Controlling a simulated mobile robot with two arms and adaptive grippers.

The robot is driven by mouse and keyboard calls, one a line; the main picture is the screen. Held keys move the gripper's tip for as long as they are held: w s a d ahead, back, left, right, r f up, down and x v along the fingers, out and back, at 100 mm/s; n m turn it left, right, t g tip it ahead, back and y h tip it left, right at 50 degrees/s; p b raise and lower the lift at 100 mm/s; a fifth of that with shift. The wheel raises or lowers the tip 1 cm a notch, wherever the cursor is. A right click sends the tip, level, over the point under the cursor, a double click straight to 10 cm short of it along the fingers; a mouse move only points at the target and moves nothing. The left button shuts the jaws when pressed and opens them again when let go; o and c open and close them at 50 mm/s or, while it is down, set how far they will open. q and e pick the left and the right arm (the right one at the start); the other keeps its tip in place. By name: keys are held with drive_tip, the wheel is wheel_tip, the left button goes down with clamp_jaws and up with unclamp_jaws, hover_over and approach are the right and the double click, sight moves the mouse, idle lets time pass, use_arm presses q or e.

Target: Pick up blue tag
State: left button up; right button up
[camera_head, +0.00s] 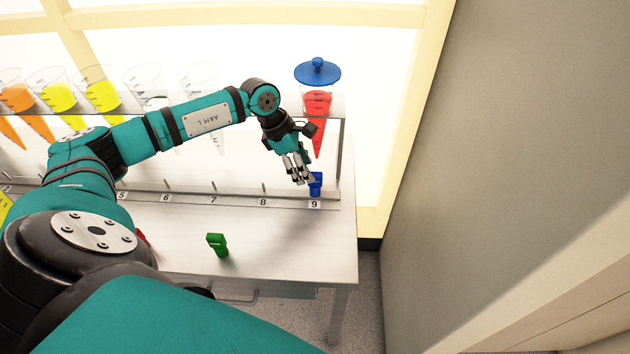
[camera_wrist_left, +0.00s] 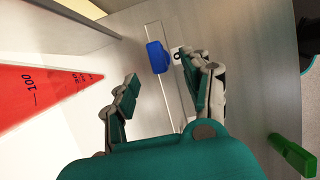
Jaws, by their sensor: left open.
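The blue tag (camera_head: 317,184) stands at the shelf's lower rail by the number 9, under the red-filled cone. My left gripper (camera_head: 303,181) is just to its left in the head view and partly overlaps it. In the left wrist view the blue tag (camera_wrist_left: 157,57) lies beyond the fingertips, nearer the right finger. My left gripper (camera_wrist_left: 163,88) is open there, with nothing between its fingers. I cannot tell whether a finger touches the tag. My right gripper is not in view.
A green tag (camera_head: 217,244) stands on the white table (camera_head: 290,255), and a red piece (camera_head: 142,237) is mostly hidden by my arm. The red-filled cone (camera_head: 317,122) with a blue lid (camera_head: 318,72) hangs above the blue tag. A wall (camera_head: 500,170) stands to the right.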

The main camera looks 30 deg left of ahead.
sight(315, 185)
use_arm(q)
drive_tip(key=x, duration=0.2)
drive_tip(key=p+x, duration=0.1)
drive_tip(key=x, duration=0.1)
drive_tip(key=shift+w+d, duration=0.2)
drive_tip(key=shift+d, duration=0.15)
drive_tip(key=shift+w+d+f, duration=0.15)
drive_tip(key=shift+f, duration=0.35)
drive_tip(key=c, duration=1)
drive_tip(key=shift+r, duration=0.1)
